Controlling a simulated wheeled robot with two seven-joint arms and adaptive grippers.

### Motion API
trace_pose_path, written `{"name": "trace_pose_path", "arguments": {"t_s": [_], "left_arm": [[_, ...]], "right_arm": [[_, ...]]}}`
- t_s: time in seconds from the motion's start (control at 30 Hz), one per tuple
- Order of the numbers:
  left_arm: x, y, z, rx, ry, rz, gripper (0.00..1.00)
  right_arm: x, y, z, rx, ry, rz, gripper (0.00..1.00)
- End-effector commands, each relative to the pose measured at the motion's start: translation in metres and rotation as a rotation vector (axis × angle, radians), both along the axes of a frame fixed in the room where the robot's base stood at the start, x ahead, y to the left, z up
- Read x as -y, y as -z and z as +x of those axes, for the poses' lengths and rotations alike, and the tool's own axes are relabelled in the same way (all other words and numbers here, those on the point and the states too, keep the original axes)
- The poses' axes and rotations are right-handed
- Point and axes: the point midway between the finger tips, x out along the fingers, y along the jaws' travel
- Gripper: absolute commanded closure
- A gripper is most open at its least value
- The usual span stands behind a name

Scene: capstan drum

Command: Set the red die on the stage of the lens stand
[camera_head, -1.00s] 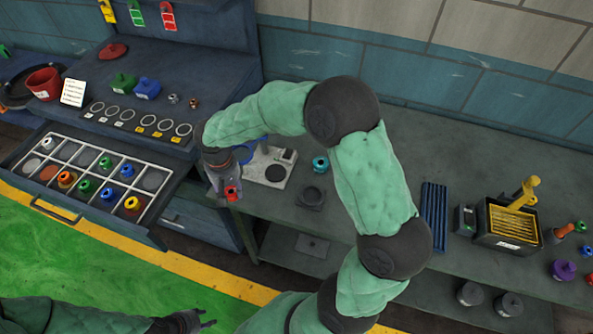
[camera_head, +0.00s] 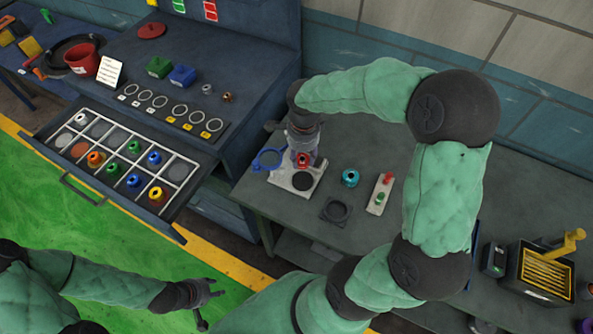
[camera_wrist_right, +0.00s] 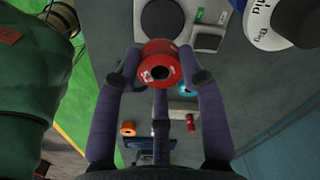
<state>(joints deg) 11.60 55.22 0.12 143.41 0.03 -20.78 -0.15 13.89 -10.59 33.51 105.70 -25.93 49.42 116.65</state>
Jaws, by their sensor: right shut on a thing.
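The red die (camera_head: 303,160) is held in my right gripper (camera_head: 302,155) in the head view. In the right wrist view the fingers (camera_wrist_right: 160,75) close around the red die (camera_wrist_right: 158,62), which has a dark hole in its face. The lens stand (camera_head: 283,183) is a pale plate with a dark round disc (camera_head: 303,181) and a blue ring (camera_head: 268,159) at its left. The die appears over the plate's back part; whether it touches is unclear. My left gripper (camera_head: 208,305) is low at the front, empty, its fingers apart.
An open drawer (camera_head: 190,162) with colored dies is at the left.

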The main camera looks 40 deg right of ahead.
Motion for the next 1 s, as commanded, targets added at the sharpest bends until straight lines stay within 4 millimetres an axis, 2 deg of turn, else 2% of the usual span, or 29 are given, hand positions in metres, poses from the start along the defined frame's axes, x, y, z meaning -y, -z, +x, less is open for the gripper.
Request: {"name": "trace_pose_path", "arguments": {"t_s": [0.13,0.4,0.63,0.9,1.0], "left_arm": [[0.0,0.0,-0.001,-0.001,0.0,0.0,0.6],[0.0,0.009,-0.001,-0.002,0.001,0.0,0.6],[0.0,0.011,-0.001,-0.001,0.0,0.0,0.6],[0.0,0.02,-0.001,-0.001,0.0,0.0,0.6],[0.0,0.02,-0.001,-0.001,0.0,0.0,0.6]], "right_arm": [[0.005,0.002,-0.004,0.0,0.082,-0.001,1.0],[0.005,0.042,-0.005,-0.001,0.092,-0.001,1.0],[0.005,0.056,-0.004,0.0,0.09,-0.001,1.0],[0.005,0.095,-0.005,-0.001,0.09,-0.001,1.0],[0.005,0.099,-0.004,0.002,0.09,-0.001,1.0]]}}
